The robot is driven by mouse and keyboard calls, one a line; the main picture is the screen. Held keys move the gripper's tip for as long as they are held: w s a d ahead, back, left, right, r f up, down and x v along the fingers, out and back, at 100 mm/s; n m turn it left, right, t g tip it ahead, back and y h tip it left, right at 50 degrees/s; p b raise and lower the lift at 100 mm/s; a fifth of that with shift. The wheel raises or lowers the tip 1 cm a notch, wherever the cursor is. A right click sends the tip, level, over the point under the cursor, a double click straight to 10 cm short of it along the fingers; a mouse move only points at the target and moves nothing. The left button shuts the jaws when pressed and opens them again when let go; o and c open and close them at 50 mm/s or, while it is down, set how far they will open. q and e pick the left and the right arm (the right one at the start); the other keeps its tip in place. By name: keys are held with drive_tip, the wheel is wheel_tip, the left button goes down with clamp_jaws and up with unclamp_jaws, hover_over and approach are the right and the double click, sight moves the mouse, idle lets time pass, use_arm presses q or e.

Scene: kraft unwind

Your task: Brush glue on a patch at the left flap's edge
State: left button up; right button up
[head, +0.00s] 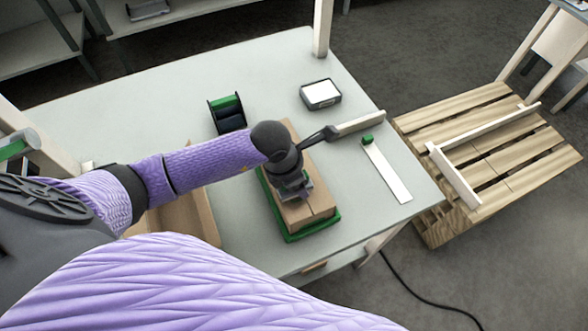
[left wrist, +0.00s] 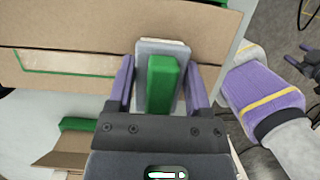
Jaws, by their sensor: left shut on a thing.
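My left gripper (left wrist: 160,95) is shut on a brush-like tool with a green handle (left wrist: 160,85) and a flat grey head (left wrist: 170,48). A pale edge shows at the head's far end, close to the cardboard. In the head view my left gripper (head: 296,188) is over the brown carton (head: 310,212) and hides part of it. In the left wrist view the cardboard (left wrist: 105,25) spans the top. A pale, glossy strip edged in green (left wrist: 65,62) lies on it, left of the tool. I cannot tell whether the tool touches the cardboard. A small dark gripper (left wrist: 306,62) shows at the right.
The carton sits on a green tray (head: 293,236). A black-and-green holder (head: 228,112), a grey device (head: 321,94), a wooden-handled tool (head: 350,127) and a white strip with a green end (head: 388,172) are on the table (head: 170,120). A pallet (head: 500,160) stands at the right.

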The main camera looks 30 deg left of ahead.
use_arm(q)
drive_tip(key=shift+s+d, duration=0.45)
drive_tip(key=shift+d, duration=0.1)
drive_tip(key=shift+w+a+b, duration=0.55)
drive_tip(key=shift+w+a, duration=0.65)
drive_tip(key=shift+a, duration=0.15)
drive_tip(key=shift+w+a+f+b, duration=0.15)
drive_tip(key=shift+w+a+b, duration=0.35)
drive_tip(key=shift+a, duration=0.1)
drive_tip(key=shift+w+a+b, duration=0.9)
drive_tip(key=shift+w+a, duration=0.25)
drive_tip(key=shift+a, duration=0.2)
drive_tip(key=shift+w+a+b, duration=0.9)
drive_tip(key=shift+a+b, duration=0.15)
drive_tip(key=shift+b, duration=0.15)
drive_tip(key=shift+w+a+b, duration=1)
drive_tip(key=shift+a+b, duration=0.2)
drive_tip(key=shift+a, duration=0.05)
drive_tip(key=shift+w+a, duration=0.1)
drive_tip(key=shift+w, duration=0.05)
wheel_tip(320, 180, up, 7)
drive_tip(key=p, duration=0.5)
drive_tip(key=shift+f, duration=0.3)
